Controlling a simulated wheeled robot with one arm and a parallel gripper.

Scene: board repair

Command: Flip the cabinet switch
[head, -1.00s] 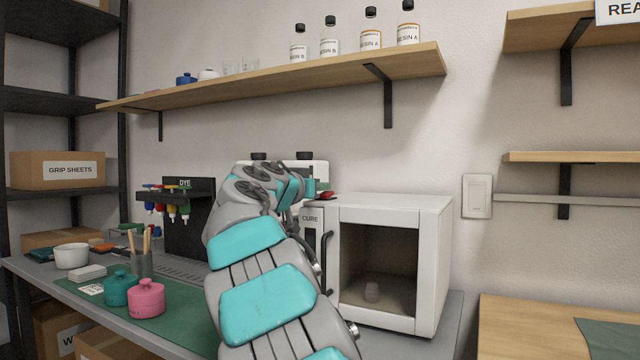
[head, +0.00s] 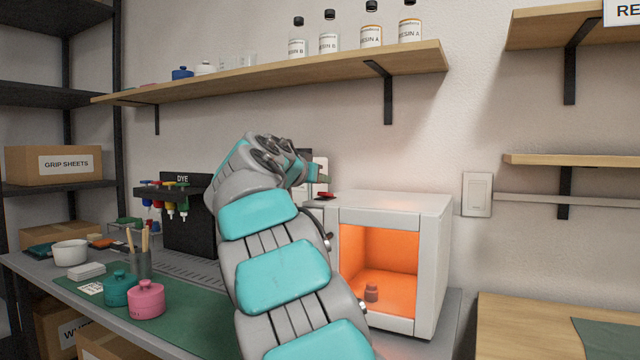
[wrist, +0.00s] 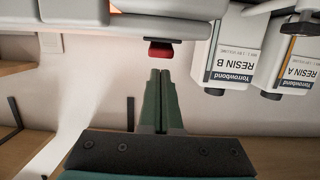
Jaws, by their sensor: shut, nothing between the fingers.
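The white cure cabinet (head: 434,225) stands on the bench right of my arm; its chamber glows orange and holds a small dark object (head: 371,292). The red cabinet switch (head: 325,195) is on its top left edge. The upside-down wrist view shows the red switch (wrist: 160,50) under a dark mount. My gripper (wrist: 160,74) is shut and empty, its green fingertips just short of the switch in that picture, with a small gap between them. In the head view the fingers are mostly hidden behind my wrist.
Resin B (wrist: 221,62) and Resin A (wrist: 287,70) containers are close beside the switch in the wrist view. A shelf (head: 270,80) with bottles runs above. A black dye rack (head: 184,225), a teal pot (head: 120,290) and a pink pot (head: 146,298) stand on the left.

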